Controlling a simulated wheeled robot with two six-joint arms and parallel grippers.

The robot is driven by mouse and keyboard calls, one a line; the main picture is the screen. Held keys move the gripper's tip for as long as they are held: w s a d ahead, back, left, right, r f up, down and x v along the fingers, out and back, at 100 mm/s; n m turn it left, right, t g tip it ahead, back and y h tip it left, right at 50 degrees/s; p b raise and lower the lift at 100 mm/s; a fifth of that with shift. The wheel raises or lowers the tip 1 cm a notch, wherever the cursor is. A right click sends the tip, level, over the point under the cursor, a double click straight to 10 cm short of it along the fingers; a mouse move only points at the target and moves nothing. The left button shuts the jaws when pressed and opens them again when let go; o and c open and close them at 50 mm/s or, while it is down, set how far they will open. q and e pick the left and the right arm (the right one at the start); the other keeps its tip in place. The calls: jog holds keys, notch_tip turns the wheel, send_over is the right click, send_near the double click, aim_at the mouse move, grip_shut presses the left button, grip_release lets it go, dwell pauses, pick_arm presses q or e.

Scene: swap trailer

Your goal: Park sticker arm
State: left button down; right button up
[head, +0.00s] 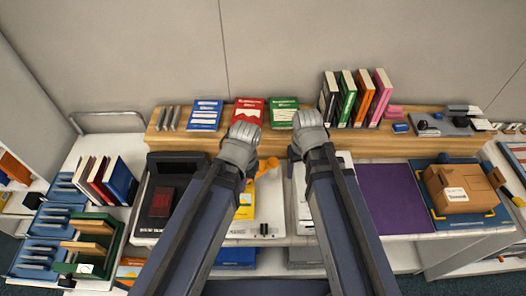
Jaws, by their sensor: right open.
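An orange arm-like part (268,168) shows between my two arms, above a pale device (262,222) on the counter. A yellow piece (245,207) lies just below it, partly behind my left arm. I cannot tell for sure that the orange part is the sticker arm. My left gripper (246,132) is in front of the back shelf, up and left of the orange part; its jaws are too unclear to read. My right gripper (307,121) is open, up and right of it. Both look apart from the orange part. My forearms hide much of the counter's middle.
A wooden shelf (430,144) along the wall carries standing books (357,98) and flat booklets (206,113). A dark tray (178,163) is left, a purple mat (394,198) right, then a cardboard box (458,189). Blue racks and books crowd the far left.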

jog(key=w+a+r+n+p, duration=0.1)
jog(key=w+a+r+n, duration=0.1)
jog(key=w+n, duration=0.25)
jog(key=n, duration=0.8)
send_over(261, 163)
jog(key=d, duration=0.1)
jog(key=shift+w, duration=0.15)
jog(key=shift+a+n, duration=0.35)
jog(key=shift+a, duration=0.1)
pick_arm(q)
notch_tip(261, 163, down, 6)
jog(key=b, duration=0.7)
jog(key=shift+r+b, duration=0.1)
jog(key=shift+b, duration=0.2)
pick_arm(e)
notch_tip(261, 163, down, 8)
jog(key=shift+r, duration=0.1)
jog(key=shift+c, duration=0.2)
grip_shut()
